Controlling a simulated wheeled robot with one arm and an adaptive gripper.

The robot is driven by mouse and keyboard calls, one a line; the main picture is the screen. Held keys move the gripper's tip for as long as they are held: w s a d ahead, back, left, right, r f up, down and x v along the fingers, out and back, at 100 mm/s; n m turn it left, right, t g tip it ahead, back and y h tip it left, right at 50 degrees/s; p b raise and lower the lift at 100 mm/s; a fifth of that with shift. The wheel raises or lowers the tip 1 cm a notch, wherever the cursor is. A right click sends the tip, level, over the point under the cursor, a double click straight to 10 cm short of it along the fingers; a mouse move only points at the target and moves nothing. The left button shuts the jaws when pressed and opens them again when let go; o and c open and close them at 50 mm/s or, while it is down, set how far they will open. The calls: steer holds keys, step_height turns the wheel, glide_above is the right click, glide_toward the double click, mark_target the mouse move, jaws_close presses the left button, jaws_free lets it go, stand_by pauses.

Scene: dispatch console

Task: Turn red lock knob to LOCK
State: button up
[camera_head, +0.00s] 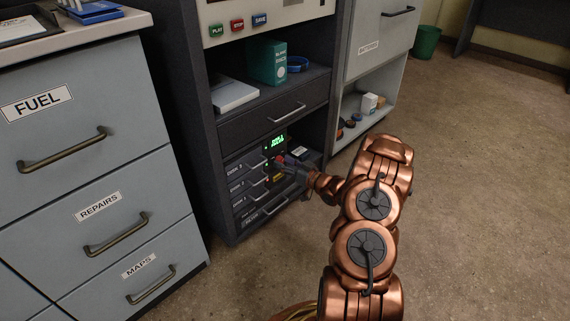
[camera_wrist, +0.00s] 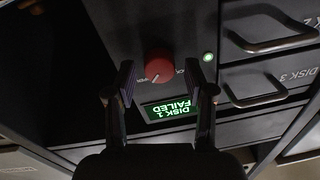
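The round red lock knob (camera_wrist: 159,65) sits on a dark panel in the wrist view, with a pale mark near its lower left edge. Small white lettering beside it is partly hidden by my fingers, so I cannot read which setting it points to. My gripper (camera_wrist: 160,80) is open, one finger on each side of the knob with visible gaps. I cannot tell how deep the fingertips reach. In the head view my gripper (camera_head: 291,162) is at the disk unit in the dark cabinet and hides most of the knob's area.
A green display (camera_wrist: 171,108) reads "DISK 1 FAILED", upside down, with a small green light (camera_wrist: 208,57) nearby. Disk drawer handles (camera_wrist: 262,90) stick out beside the knob panel. A drawer with a handle (camera_head: 286,113) is above the unit. Open floor (camera_head: 470,190) lies to the right.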

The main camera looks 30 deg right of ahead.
jaws_close()
steer(key=shift+r+n+p, duration=0.1)
steer(key=shift+n+p, duration=0.2)
steer(key=shift+p, duration=0.15)
steer(key=n+p, duration=0.2)
steer(key=p, duration=0.1)
steer(key=shift+r+n, duration=0.2)
steer(key=shift+n, duration=0.2)
steer(key=n+p, duration=0.3)
steer(key=n, duration=0.2)
steer(key=shift+a+f, duration=0.1)
steer(key=shift+a+f+n+h, duration=0.15)
steer(key=shift+n+h, duration=0.1)
steer(key=shift+n, duration=2)
steer(key=shift+a+f+n+h, duration=0.15)
steer(key=shift+n+h, duration=0.1)
steer(key=shift+n, duration=2)
steer(key=shift+d, duration=0.1)
